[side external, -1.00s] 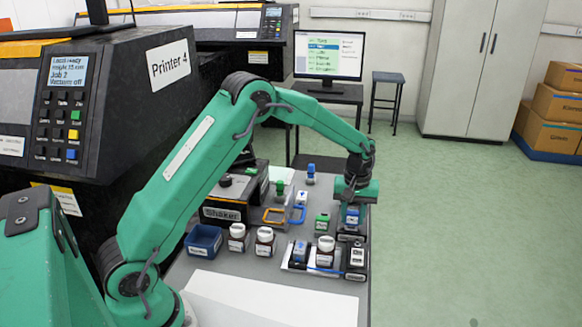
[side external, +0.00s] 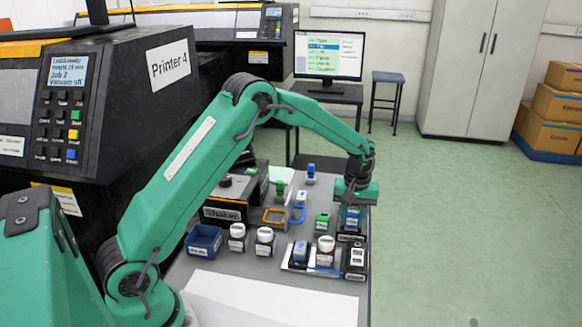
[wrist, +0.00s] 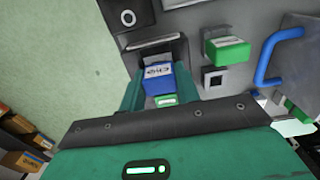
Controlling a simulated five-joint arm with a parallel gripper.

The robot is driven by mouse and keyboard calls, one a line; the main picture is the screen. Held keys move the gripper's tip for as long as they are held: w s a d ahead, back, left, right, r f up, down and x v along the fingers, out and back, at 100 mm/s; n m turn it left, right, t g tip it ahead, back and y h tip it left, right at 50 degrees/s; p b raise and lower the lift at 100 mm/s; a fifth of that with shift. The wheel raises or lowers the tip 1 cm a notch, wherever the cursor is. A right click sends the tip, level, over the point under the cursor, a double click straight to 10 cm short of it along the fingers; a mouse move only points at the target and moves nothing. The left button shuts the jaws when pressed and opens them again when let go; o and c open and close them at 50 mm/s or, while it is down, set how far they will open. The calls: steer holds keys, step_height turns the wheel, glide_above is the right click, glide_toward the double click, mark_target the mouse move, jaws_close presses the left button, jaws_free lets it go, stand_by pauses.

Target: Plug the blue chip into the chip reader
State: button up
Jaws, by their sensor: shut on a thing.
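The blue chip (wrist: 158,78) has a white label and a grey end. It sits between the two green fingers of my gripper (wrist: 160,92), which is shut on it. In the side view my gripper (side external: 353,205) points down at the right end of the table, with the blue chip (side external: 352,216) under it. The dark chip reader (side external: 350,237) is right below the chip. In the wrist view the chip's grey end meets the dark reader (wrist: 172,48); I cannot tell whether it is in the slot.
A green chip (side external: 322,222) lies just left of the reader. A blue bin (side external: 203,240) and a shaker (side external: 222,205) are further left. A white sheet (side external: 270,300) covers the front of the table.

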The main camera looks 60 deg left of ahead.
steer(key=o, duration=1.5)
steer(key=shift+c, duration=0.2)
steer(key=shift+r, duration=0.15)
steer(key=shift+r, duration=3.4)
steer(key=shift+r, duration=0.1)
